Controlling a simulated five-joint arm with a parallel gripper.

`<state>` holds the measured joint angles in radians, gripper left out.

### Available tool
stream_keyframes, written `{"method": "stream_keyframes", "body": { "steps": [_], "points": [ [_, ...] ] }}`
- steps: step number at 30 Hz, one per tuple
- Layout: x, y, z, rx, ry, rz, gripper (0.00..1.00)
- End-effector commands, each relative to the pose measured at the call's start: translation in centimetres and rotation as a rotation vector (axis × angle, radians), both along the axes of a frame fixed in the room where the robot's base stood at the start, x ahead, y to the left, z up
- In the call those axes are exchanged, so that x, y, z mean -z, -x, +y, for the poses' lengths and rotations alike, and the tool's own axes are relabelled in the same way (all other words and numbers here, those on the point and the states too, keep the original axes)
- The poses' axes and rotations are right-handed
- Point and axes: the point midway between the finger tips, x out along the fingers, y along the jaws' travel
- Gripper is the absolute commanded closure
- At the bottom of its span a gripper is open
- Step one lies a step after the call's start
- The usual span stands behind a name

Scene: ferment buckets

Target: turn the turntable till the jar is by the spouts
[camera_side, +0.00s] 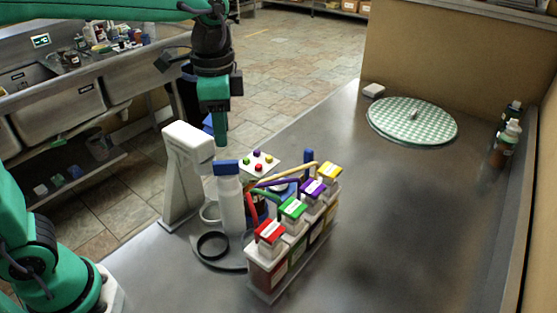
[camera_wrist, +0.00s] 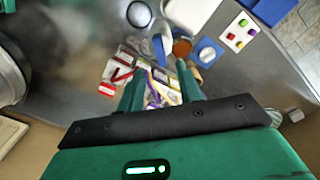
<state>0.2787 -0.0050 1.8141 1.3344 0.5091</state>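In the side view a low grey turntable (camera_side: 222,264) carries a black ring (camera_side: 213,246) and a pale ring (camera_side: 209,212). A white bottle-like jar with a blue cap (camera_side: 230,200) stands upright at it. A darker vessel (camera_side: 259,208) behind the tubes is mostly hidden; I cannot tell if it is a jar. Coloured tubes, perhaps the spouts (camera_side: 290,175), reach from the capped containers toward the turntable. My gripper (camera_side: 219,138) points down above this area, apart from everything. In the wrist view my gripper (camera_wrist: 162,72) has its two fingers apart and nothing held between them.
A row of containers with red, green, purple and yellow caps (camera_side: 298,238) stands right of the turntable. A white machine (camera_side: 183,180) stands at left, with a coloured-button panel (camera_side: 258,163) behind. A green checked disc (camera_side: 411,121) lies far right.

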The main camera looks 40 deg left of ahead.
Motion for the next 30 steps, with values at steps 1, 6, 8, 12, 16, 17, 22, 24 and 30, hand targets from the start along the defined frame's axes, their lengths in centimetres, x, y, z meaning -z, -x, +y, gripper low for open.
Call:
{"method": "stream_keyframes", "body": {
  "steps": [1,6,8,12,16,17,22,24,30],
  "points": [
    [0.1,0.0,0.0,-0.001,0.0,0.0,0.65],
    [0.7,0.0,0.0,-0.002,0.001,-0.001,0.65],
    [1.2,0.0,0.0,-0.002,0.0,0.001,0.65],
    [2.7,0.1,0.1,-0.002,-0.001,0.002,0.65],
    [4.3,0.1,0.1,-0.003,0.0,0.001,0.65],
    [4.7,0.1,0.0,-0.003,-0.001,0.002,0.65],
    [6.5,0.0,0.0,-0.003,-0.001,0.001,0.65],
    [7.1,0.0,0.0,-0.003,0.0,0.0,0.65],
    [7.8,0.0,0.0,-0.003,0.0,-0.001,0.65]
  ]
}}
